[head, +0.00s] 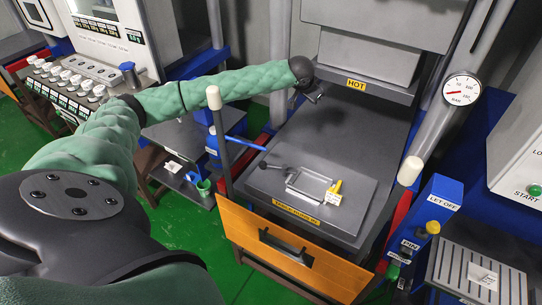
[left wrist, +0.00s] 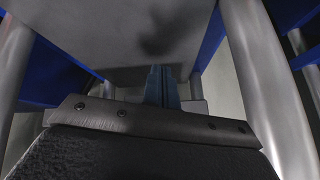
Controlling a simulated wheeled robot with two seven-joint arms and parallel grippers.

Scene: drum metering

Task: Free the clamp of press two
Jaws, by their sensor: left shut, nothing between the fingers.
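The press in front of me has an upper block labelled HOT (head: 356,84) above a dark lower plate (head: 350,205). On this plate lies a light metal clamp frame (head: 311,186) with a black-knobbed lever (head: 281,168) at its left and a yellow piece (head: 335,192) at its right. Whether this is press two is not readable. My left gripper (head: 314,94) is beside the left end of the HOT-labelled edge, behind and above the clamp, apart from it. Its shut, empty fingers (left wrist: 163,86) show in the left wrist view. My right gripper is out of view.
An orange front guard (head: 262,236) with a dark handle closes the press front, between pale-topped posts. A pressure gauge (head: 462,90) is at right. A blue box labelled LET OFF (head: 432,212) stands right. A blue bar (head: 246,143) juts out at left.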

